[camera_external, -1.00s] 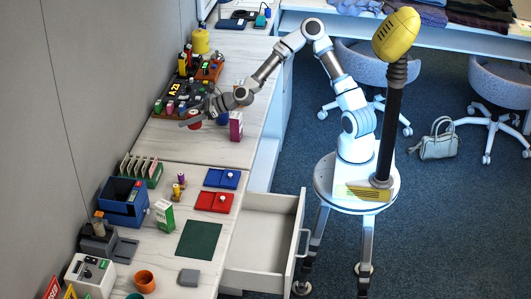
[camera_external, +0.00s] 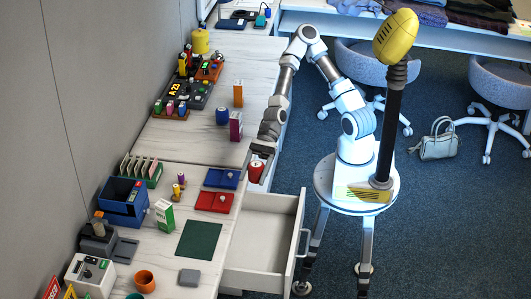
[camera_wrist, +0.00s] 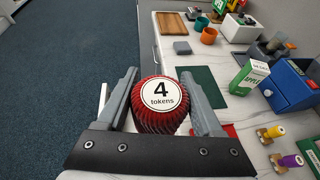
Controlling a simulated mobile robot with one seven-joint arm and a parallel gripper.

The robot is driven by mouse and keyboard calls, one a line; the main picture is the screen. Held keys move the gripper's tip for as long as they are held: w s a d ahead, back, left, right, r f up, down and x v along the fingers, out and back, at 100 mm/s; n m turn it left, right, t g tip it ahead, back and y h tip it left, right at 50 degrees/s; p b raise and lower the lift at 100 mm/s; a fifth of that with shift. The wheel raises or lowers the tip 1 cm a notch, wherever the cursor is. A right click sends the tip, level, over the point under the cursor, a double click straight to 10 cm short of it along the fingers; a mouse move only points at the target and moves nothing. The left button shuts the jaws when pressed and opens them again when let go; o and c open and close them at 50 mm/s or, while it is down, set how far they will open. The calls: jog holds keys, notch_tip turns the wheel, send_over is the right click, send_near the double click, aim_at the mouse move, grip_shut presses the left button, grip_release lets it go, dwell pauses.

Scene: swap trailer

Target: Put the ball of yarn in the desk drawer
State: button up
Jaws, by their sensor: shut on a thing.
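My gripper (camera_wrist: 161,103) is shut on a ribbed red ball (camera_wrist: 158,122), which looks like the ball of yarn and bears a white round label reading "4 tokens". In the external view the ball (camera_external: 256,171) hangs from my gripper near the desk's right edge, behind the drawer. The desk drawer (camera_external: 262,228) is pulled open on the desk's right side. Its visible inside looks empty. In the wrist view the drawer is mostly hidden behind the ball and fingers.
A blue tray (camera_external: 222,178) and a red tray (camera_external: 214,201) lie on the desk near the drawer. A green mat (camera_external: 199,239), a white-green carton (camera_external: 164,216) and an orange cup (camera_external: 145,280) stand further along. Purple (camera_external: 236,126) and orange (camera_external: 239,94) boxes stand behind.

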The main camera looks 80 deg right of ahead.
notch_tip(320, 180, down, 20)
jog(key=s+a+f+b, duration=0.1)
jog(key=a+f, duration=0.1)
jog(key=a, duration=0.1)
jog(key=s+a+f+b, duration=0.1)
jog(key=s+a+f, duration=0.1)
jog(key=a+f, duration=0.1)
jog(key=s+a+f+b, duration=0.1)
jog(key=s+a+f, duration=0.1)
jog(key=a, duration=0.2)
jog(key=shift+s+a+f+b, duration=0.2)
jog(key=shift+a+f+b, duration=0.05)
jog(key=shift+a+b, duration=0.15)
jog(key=shift+f+b, duration=0.65)
jog(key=shift+f, duration=1.3)
jog(key=shift+f, duration=0.15)
jog(key=o, duration=1.3)
jog(key=shift+o, duration=0.2)
